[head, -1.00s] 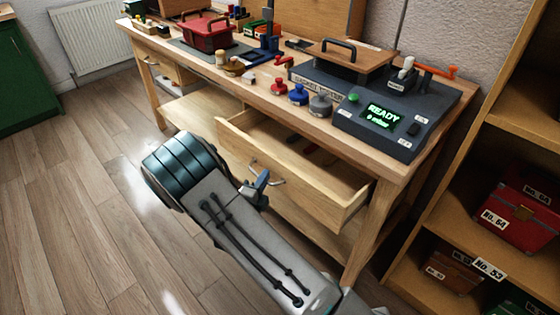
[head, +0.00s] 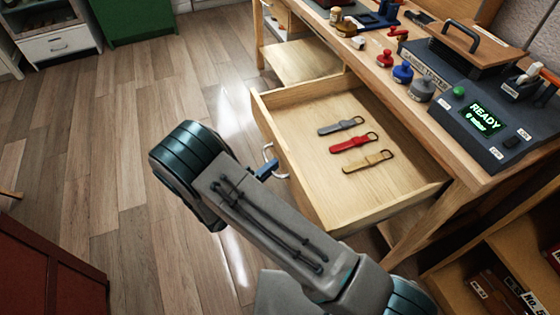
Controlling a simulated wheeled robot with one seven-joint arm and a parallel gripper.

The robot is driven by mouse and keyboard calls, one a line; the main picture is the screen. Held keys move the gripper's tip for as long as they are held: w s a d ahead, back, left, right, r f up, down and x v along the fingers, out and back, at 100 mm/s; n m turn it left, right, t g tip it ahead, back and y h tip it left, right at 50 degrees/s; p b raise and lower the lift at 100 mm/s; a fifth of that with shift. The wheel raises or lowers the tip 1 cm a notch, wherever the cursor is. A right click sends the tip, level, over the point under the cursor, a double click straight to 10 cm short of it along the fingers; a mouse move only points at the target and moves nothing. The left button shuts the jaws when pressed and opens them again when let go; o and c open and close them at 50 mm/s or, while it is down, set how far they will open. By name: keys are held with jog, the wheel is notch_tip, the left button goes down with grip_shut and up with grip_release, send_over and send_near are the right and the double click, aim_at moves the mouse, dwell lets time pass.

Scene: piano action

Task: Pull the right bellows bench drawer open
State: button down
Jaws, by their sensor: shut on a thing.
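The right bellows bench drawer (head: 349,197) is pulled well out of the bench, and its wooden floor shows. Inside lie three flat tagged strips: a grey one (head: 341,125), a red one (head: 353,143) and a tan one (head: 368,161). My gripper (head: 268,172) is at the metal handle (head: 270,158) on the drawer's front, shut on it. My arm hides most of the gripper and the lower part of the handle.
The bench top (head: 396,76) carries red, blue and grey knobbed pieces and a dark tester reading READY (head: 487,117). A shelf unit (head: 507,250) stands at the lower right, a dark red cabinet (head: 45,268) at the lower left. Wooden floor (head: 130,130) to the left is clear.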

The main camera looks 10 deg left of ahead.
jog(key=shift+s+a, duration=0.45)
jog(key=shift+a, duration=0.35)
jog(key=c, duration=1.5)
grip_release()
jog(key=shift+c, duration=0.2)
jog(key=v, duration=1.3)
jog(key=shift+s+a, duration=0.25)
jog(key=shift+a, duration=0.05)
